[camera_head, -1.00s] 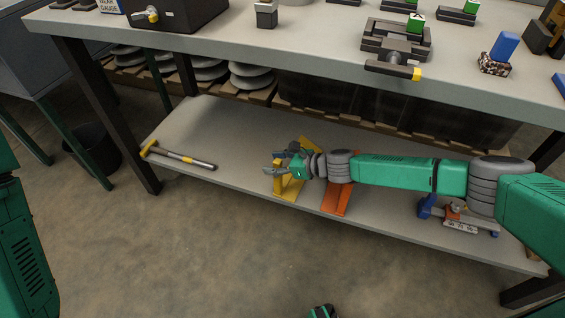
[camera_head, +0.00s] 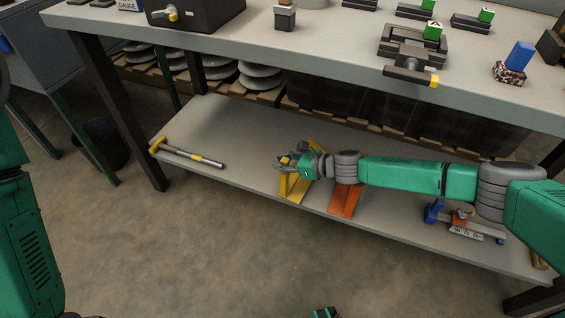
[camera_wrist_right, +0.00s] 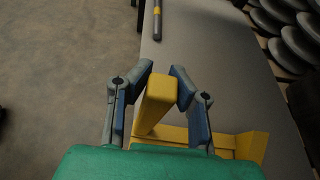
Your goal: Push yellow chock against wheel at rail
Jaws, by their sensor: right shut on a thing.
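The yellow chock (camera_head: 291,187) stands on the lower shelf of the workbench, left of an orange chock-like piece. My right gripper (camera_head: 287,161) is at the top of the yellow chock. In the right wrist view the fingers (camera_wrist_right: 161,82) are on both sides of the chock's raised yellow bar (camera_wrist_right: 159,101), shut on it. The chock's wide base (camera_wrist_right: 240,147) shows below, partly hidden by the gripper body. I see no wheel or rail.
The orange piece (camera_head: 345,199) stands close right of the chock under my right arm. A hammer (camera_head: 186,154) lies on the shelf's left part. A blue-ended tool (camera_head: 457,219) lies at the right. The shelf (camera_head: 235,137) is clear between hammer and chock. The bench top (camera_head: 330,52) overhangs behind.

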